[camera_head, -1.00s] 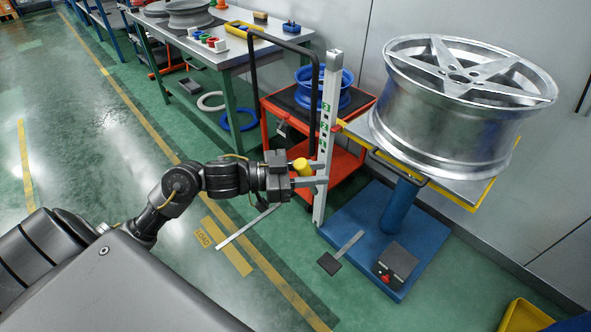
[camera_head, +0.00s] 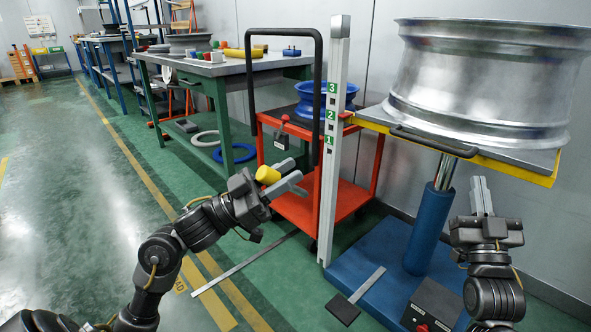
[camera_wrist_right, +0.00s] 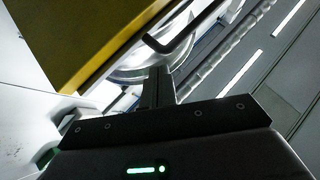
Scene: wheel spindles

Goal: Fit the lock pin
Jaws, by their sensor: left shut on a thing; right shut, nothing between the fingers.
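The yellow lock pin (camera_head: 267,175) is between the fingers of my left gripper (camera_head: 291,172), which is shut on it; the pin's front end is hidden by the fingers.
A silver wheel rim (camera_head: 480,85) rests on the yellow-edged lift table (camera_head: 540,170) above a blue column (camera_head: 430,228). A black handle (camera_head: 435,141) juts from the table's front. A red cart (camera_head: 345,200) with a blue rim (camera_head: 327,97) stands behind the post.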

